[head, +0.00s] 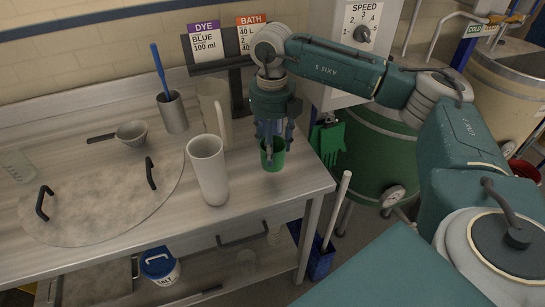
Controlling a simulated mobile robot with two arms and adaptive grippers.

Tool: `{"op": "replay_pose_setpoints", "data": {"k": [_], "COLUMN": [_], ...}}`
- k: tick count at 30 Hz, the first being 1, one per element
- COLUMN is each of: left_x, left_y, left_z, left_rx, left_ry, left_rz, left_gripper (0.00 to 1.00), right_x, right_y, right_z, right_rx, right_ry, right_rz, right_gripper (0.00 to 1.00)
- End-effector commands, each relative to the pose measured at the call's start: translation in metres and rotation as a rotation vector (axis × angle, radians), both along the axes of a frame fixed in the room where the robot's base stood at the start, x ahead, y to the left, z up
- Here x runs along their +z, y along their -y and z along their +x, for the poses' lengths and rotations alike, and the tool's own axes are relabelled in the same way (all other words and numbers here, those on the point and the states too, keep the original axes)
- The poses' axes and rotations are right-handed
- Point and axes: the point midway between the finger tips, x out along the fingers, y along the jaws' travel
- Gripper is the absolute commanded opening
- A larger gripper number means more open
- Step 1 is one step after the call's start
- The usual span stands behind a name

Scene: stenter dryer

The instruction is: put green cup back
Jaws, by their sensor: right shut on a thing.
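The green cup (272,159) is near the right end of the metal bench. It is upright. My right gripper (272,139) points down from above and is shut on the cup at its rim. The fingers hide part of the cup's top. I cannot tell whether the cup's base touches the bench. My left gripper is not in view.
A beige container (214,110) and a metal holder (172,112) with a blue-handled tool stand behind. A sieve (132,133) and a round lid (100,203) lie left. A sign stand (236,82) rises behind the gripper. Bare bench (290,190) lies in front of the cup.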

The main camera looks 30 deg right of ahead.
Motion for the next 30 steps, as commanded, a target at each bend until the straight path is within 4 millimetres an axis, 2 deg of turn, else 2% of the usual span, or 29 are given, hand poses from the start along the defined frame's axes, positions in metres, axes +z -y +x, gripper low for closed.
{"op": "replay_pose_setpoints", "data": {"k": [5,13,25,26,28,30], "left_x": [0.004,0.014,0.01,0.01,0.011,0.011], "left_y": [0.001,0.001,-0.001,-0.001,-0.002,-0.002], "left_z": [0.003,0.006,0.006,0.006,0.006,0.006], "left_rx": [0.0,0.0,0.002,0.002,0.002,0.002], "left_ry": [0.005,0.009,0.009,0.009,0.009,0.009], "left_rz": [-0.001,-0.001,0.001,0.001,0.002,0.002], "left_gripper": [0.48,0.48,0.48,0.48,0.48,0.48], "right_x": [-0.014,-0.05,-0.058,-0.058,-0.057,-0.057], "right_y": [0.0,0.0,0.0,0.0,0.0,0.0], "right_z": [0.0,0.0,0.0,0.001,0.001,0.0], "right_rx": [0.0,-0.001,0.001,0.0,0.001,0.001], "right_ry": [-0.001,-0.001,0.001,0.001,0.001,0.001], "right_rz": [0.0,0.0,0.001,0.001,0.001,0.001], "right_gripper": [0.24,0.24,0.24,0.52,0.66,0.69]}}
